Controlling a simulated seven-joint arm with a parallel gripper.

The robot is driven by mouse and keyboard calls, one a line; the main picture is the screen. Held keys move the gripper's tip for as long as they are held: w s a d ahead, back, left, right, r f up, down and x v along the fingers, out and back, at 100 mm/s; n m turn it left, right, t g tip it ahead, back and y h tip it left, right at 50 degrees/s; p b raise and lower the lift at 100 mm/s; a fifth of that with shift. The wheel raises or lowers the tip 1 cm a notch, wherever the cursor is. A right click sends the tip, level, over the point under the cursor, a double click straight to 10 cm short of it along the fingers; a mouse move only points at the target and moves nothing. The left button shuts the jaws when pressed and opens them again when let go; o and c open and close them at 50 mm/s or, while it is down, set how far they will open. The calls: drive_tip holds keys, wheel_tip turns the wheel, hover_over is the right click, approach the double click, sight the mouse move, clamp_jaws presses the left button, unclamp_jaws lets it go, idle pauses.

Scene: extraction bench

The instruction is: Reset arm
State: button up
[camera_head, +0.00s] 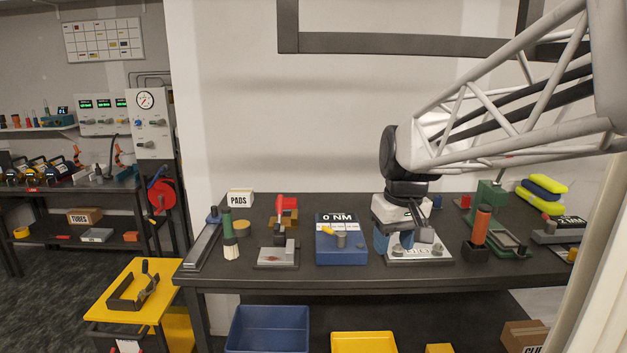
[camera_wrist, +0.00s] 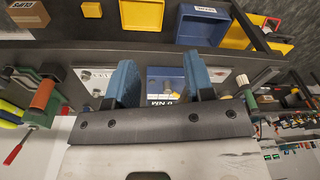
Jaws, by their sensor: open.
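My gripper (camera_head: 402,240) hangs over the right-middle of the dark bench, pointing down, close above or in front of a silver plate fixture (camera_head: 418,254). In the wrist view, my gripper (camera_wrist: 160,68) shows two blue-padded fingers spread apart, with nothing held between them. The blue torque tester (camera_head: 341,250), its display reading 0 NM, stands just left of my gripper. It also shows beyond the gap between the fingers in the wrist view (camera_wrist: 165,74). Whether the fingers touch the plate fixture cannot be told.
A green-handled brush (camera_head: 229,236), a red-handled clamp (camera_head: 279,212) and a PADS box (camera_head: 240,198) stand to the left. An orange-handled tool in a black holder (camera_head: 481,226) stands close right. A blue bin (camera_head: 268,329) and yellow bin (camera_head: 363,343) sit below.

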drive_tip(key=s+d+f+m, duration=0.1)
drive_tip(key=s+f, duration=0.2)
drive_tip(key=s, duration=0.8)
drive_tip(key=s+d+f+m+t, duration=0.1)
drive_tip(key=s+f, duration=0.3)
drive_tip(key=s, duration=0.7)
drive_tip(key=shift+s+d+f+m+t+h, duration=0.3)
drive_tip(key=shift+d+m+h, duration=0.15)
drive_tip(key=shift+m, duration=0.25)
